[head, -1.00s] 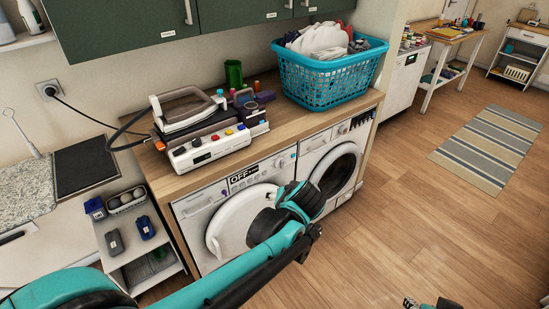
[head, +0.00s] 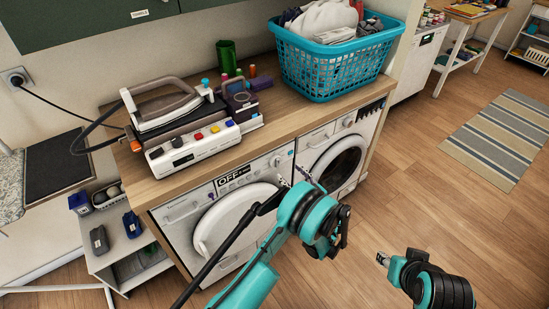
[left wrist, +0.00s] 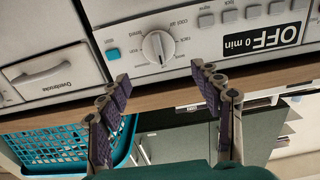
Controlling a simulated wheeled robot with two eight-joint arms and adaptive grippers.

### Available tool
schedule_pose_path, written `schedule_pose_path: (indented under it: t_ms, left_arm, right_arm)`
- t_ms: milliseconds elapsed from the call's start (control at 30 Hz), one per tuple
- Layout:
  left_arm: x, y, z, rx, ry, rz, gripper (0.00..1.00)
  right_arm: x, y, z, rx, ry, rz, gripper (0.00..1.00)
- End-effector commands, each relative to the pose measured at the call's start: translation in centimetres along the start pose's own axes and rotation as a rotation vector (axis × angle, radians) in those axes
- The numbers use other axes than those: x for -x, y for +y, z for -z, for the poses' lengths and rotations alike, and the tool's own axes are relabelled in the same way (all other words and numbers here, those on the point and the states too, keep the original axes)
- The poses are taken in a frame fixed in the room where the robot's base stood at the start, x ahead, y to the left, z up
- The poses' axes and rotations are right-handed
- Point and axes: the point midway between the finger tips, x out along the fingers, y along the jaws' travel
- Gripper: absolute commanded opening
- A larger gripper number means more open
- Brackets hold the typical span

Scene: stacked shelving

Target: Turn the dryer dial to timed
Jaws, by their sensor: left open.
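The dryer (head: 180,215) has a white front with a round door and a black OFF display (head: 238,176), which reads "OFF 0 min" in the left wrist view (left wrist: 262,38). Its round white dial (head: 275,161) is right of the display. In the left wrist view the dial (left wrist: 158,47) shows its raised grip bar roughly vertical, with small printed labels around it, not all readable. My left gripper (head: 293,177) is open and empty in front of the panel; its fingertips (left wrist: 160,74) spread either side of the dial, short of it. My right gripper (head: 383,259) is over the floor; its opening is unclear.
A second machine (head: 340,155) stands right of the dryer. The wooden countertop (head: 270,103) above carries an iron on its base (head: 190,143) and a teal laundry basket (head: 325,75). A small shelf cart (head: 125,262) stands left.

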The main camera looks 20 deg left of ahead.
Motion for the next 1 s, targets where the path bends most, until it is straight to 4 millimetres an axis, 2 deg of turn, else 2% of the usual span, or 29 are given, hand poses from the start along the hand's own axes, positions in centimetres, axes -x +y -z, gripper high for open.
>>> schedule_pose_path:
  t_ms: [133, 400, 533, 667, 900, 967, 1000]
  left_arm:
    - [-0.9, 0.0, -0.3, 0.01, 0.012, 0.001, 0.65]
    - [-5.4, -0.1, -0.4, 0.008, 0.01, 0.003, 0.65]
    - [-6.9, 0.0, -0.3, 0.007, 0.01, 0.001, 0.65]
    - [-7.6, 0.0, -0.2, 0.007, 0.009, 0.0, 0.65]
    - [-7.7, 0.1, -0.1, 0.007, 0.009, -0.001, 0.65]
    - [-7.7, 0.1, -0.1, 0.007, 0.009, -0.001, 0.52]
    - [-7.7, 0.1, -0.1, 0.007, 0.009, -0.001, 0.41]
  right_arm:
    - [-0.3, 0.0, -0.3, 0.0, 0.0, 0.0, 0.4]
    - [-1.5, 0.0, -1.1, 0.0, 0.0, 0.0, 0.4]
    - [-1.8, 0.0, -1.3, 0.0, 0.0, 0.0, 0.4]
    - [-1.9, 0.0, -1.4, 0.0, 0.0, 0.0, 0.4]
    - [-1.9, 0.0, -1.4, 0.0, 0.0, 0.0, 0.4]
    - [-1.9, 0.0, -1.4, 0.0, 0.0, 0.0, 0.4]
    - [-1.9, 0.0, -1.4, 0.0, 0.0, 0.0, 0.4]
